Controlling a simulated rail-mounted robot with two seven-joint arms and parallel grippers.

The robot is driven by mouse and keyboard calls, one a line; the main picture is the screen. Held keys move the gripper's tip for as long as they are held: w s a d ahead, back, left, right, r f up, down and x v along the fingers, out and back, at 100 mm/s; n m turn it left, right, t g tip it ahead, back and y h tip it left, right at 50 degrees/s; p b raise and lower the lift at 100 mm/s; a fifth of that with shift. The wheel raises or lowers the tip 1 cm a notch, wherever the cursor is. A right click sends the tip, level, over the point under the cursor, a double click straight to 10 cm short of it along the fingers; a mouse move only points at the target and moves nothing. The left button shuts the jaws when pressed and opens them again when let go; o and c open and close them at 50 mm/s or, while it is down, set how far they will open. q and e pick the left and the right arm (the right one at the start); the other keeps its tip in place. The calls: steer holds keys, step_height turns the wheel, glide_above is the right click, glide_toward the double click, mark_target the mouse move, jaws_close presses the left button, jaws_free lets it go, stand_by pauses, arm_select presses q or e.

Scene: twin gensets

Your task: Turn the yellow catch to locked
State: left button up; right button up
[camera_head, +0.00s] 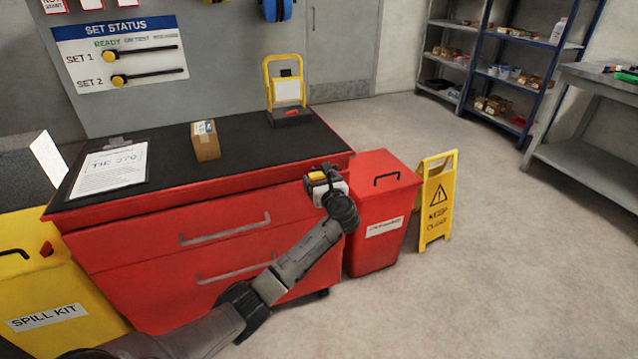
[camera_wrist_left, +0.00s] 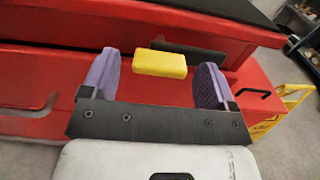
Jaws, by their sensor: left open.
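The yellow catch (camera_wrist_left: 160,64) is a small block on the red cabinet's front, at the upper middle of the left wrist view. A dark bar (camera_wrist_left: 204,53) runs to the right from behind it. In the head view the yellow catch (camera_head: 317,175) shows at the cabinet's right front corner, partly hidden by my gripper. My left gripper (camera_head: 325,182) is at the catch. Its purple fingers (camera_wrist_left: 157,70) are open, one on each side of the catch, with visible gaps. I cannot tell how deep the catch sits between them. My right gripper is not in view.
The red cabinet (camera_head: 180,215) has a black top with a clipboard (camera_head: 110,168), a small box (camera_head: 205,141) and a yellow-framed stand (camera_head: 288,92). A red bin (camera_head: 375,240) and yellow floor sign (camera_head: 437,200) stand at its right. The floor at right is clear.

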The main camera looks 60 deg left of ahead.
arm_select(q)
steer(key=shift+w+a, duration=0.1)
steer(key=shift+a, duration=0.4)
steer(key=shift+c, duration=0.2)
